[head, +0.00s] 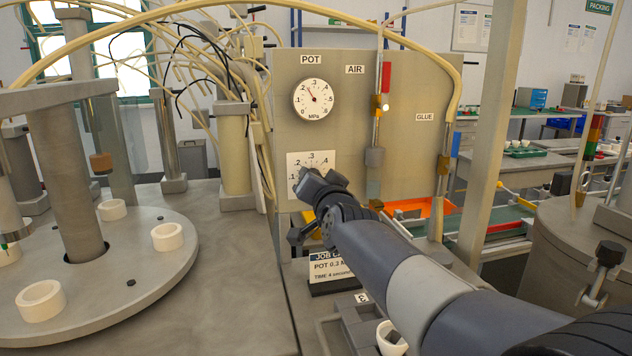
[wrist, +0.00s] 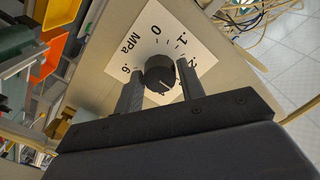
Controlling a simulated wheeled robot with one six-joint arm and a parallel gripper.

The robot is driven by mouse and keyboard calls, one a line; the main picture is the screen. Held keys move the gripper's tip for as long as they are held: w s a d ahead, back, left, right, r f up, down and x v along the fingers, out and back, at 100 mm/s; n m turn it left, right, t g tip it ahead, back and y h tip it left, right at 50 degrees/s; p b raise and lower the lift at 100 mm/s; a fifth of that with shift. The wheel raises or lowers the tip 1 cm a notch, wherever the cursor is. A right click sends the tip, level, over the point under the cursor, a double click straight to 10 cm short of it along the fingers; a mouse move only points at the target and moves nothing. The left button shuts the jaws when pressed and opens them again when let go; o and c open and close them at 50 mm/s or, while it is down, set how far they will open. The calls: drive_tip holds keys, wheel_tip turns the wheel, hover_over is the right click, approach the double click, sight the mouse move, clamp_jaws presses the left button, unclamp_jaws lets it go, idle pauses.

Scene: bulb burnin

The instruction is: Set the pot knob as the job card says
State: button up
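The pot knob (wrist: 160,73) is dark and round, on a white scale plate (wrist: 150,38) marked in MPa. A light mark shows on its face. My gripper (wrist: 161,76) has a finger on each side of the knob; whether both fingers touch it is unclear. In the head view my gripper (head: 318,185) covers the knob, and the upper part of the scale plate (head: 311,157) shows. The pot gauge (head: 314,99) above has its red needle up and left, roughly between .2 and .3.
A round turntable (head: 110,285) with white cups stands at the left. Hoses arch over the grey panel (head: 400,160). A grey holder with a white cup (head: 392,338) lies below my arm. A post (head: 493,130) stands right of the panel.

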drive_tip(key=o, duration=0.4)
drive_tip(key=shift+s, duration=0.1)
drive_tip(key=shift+p+v, duration=0.45)
drive_tip(key=shift+v, duration=4.85)
drive_tip(key=x, duration=1)
drive_tip(key=shift+w+a+b, duration=0.1)
drive_tip(key=shift+w+b, duration=0.3)
